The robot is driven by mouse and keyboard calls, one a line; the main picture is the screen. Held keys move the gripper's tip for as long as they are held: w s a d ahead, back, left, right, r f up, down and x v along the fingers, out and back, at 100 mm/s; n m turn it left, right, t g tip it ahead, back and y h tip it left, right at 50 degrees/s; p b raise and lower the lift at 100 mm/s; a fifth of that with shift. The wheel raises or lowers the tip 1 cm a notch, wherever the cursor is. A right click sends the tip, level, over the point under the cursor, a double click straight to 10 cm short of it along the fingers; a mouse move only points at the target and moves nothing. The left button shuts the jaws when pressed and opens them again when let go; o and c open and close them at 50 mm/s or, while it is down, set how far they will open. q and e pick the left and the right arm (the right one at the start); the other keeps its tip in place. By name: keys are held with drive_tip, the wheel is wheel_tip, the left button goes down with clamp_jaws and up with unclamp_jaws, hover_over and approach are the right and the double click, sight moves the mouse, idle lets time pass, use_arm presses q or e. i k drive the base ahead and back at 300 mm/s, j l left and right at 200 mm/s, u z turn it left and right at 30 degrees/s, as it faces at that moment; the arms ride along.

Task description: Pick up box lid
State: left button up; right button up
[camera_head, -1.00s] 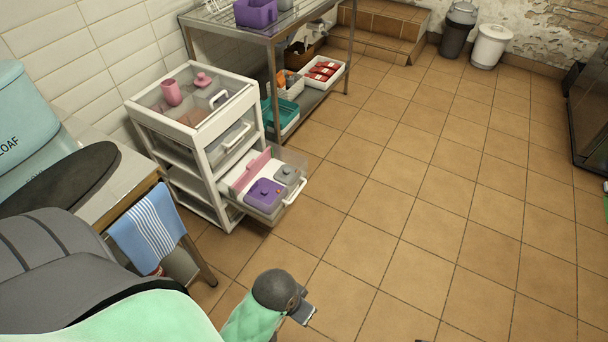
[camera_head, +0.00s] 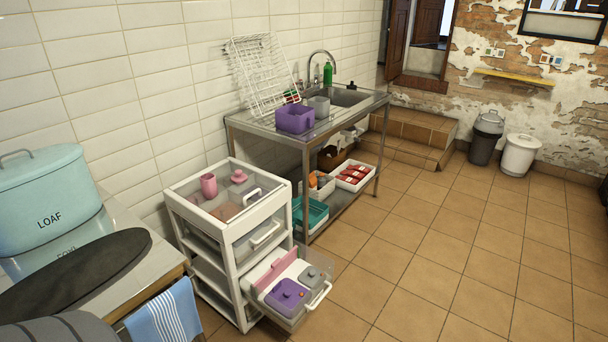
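I cannot tell which lid is the task's box lid. Neither of my grippers is in view.
The white drawer cart (camera_head: 236,246) holds pink items under its clear top. Behind it is a steel sink table (camera_head: 345,112) with a purple bin (camera_head: 295,118) and trays below. A dark oval board (camera_head: 80,275) lies on the counter. The tiled floor (camera_head: 450,260) at right is clear.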

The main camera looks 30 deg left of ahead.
sight(294, 119)
drive_tip(key=u, duration=1.15)
